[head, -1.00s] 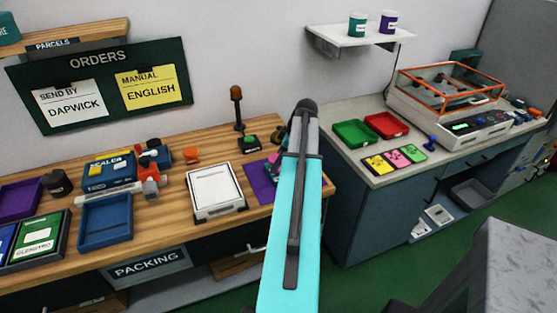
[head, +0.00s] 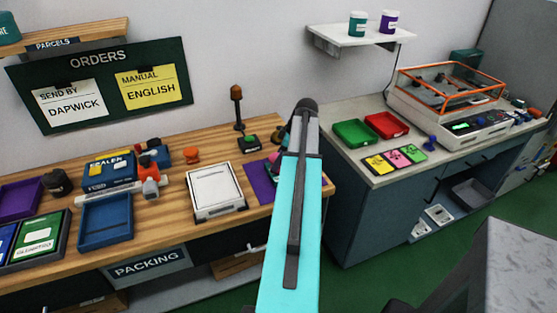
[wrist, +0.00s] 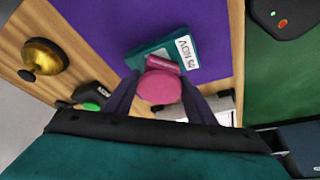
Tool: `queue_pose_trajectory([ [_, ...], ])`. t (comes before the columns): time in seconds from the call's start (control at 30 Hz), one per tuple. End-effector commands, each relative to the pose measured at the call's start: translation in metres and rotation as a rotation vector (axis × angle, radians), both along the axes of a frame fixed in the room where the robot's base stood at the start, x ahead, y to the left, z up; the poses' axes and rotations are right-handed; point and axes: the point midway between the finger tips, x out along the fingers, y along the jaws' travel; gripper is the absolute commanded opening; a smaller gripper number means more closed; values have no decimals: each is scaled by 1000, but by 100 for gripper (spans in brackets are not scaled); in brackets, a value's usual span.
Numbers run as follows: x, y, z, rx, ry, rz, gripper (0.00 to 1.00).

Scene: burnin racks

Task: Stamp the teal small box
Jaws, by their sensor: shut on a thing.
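The teal small box (wrist: 150,50) with a white label lies on the purple mat (wrist: 205,25) in the wrist view. My gripper (wrist: 160,82) is shut on a pink stamp (wrist: 160,88) with a round handle top. The stamp is over the box's near part and hides some of it. I cannot tell whether its base touches the box. In the head view my arm mostly covers this spot at the right end of the wooden bench, with the purple mat (head: 258,185) showing beside it.
A white tray-like device (head: 214,192) stands left of the mat. A green-button device (head: 249,143) and an orange-topped lamp post (head: 237,105) stand behind. In the wrist view a gold bell (wrist: 42,57) is at left. Green and red trays (head: 388,125) are on the right counter.

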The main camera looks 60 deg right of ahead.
Motion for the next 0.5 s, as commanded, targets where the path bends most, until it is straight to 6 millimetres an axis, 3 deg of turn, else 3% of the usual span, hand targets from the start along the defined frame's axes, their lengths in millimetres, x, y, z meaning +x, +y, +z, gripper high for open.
queue_pose_trajectory([
  [0.5, 0, 0, 30, -1, -1, 0, 36],
])
